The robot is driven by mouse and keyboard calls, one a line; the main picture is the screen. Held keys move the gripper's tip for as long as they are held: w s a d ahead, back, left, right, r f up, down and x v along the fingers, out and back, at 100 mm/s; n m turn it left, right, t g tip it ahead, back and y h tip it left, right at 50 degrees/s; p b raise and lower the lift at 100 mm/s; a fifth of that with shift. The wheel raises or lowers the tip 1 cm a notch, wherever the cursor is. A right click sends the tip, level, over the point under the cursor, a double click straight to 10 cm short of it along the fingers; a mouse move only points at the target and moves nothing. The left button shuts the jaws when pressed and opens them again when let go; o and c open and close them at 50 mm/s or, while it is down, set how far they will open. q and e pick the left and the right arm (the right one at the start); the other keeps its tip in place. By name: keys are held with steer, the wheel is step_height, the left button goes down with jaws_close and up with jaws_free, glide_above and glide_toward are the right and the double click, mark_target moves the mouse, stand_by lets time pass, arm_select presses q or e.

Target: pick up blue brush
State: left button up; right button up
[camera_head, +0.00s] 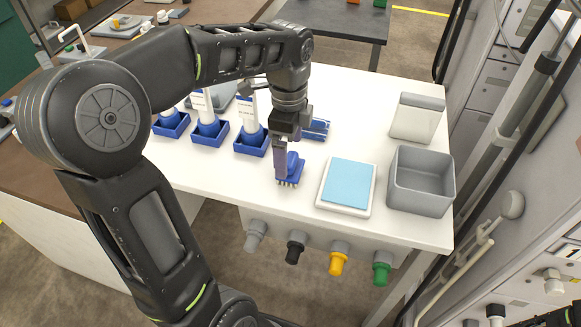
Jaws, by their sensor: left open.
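The blue brush (293,171) sits on the white table near its front edge, bristles down. My left gripper (283,172) is directly over the brush, pointing down. Its fingers reach down at the brush's left side and cover part of it. The gripper is open; whether a finger touches the brush cannot be told. My right gripper is not in view.
Several blue holders (209,136) with white bottles stand left on the table. Right of the brush lie a white tray with a light-blue pad (348,184) and a grey bin (420,182). A blue rack (317,129) lies behind the gripper. Coloured connectors hang below the front edge.

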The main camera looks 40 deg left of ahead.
mark_target(290, 158)
arm_select(q)
step_height(290, 158, down, 5)
steer(key=shift+w+d+r, duration=0.1)
steer(key=shift+w+r, duration=0.05)
steer(key=shift+c, duration=0.4)
steer(key=c, duration=1.5)
step_height(290, 158, up, 10)
steer(key=shift+r, duration=0.1)
steer(key=shift+c, duration=0.2)
steer(key=o, duration=0.9)
steer(key=c, duration=0.6)
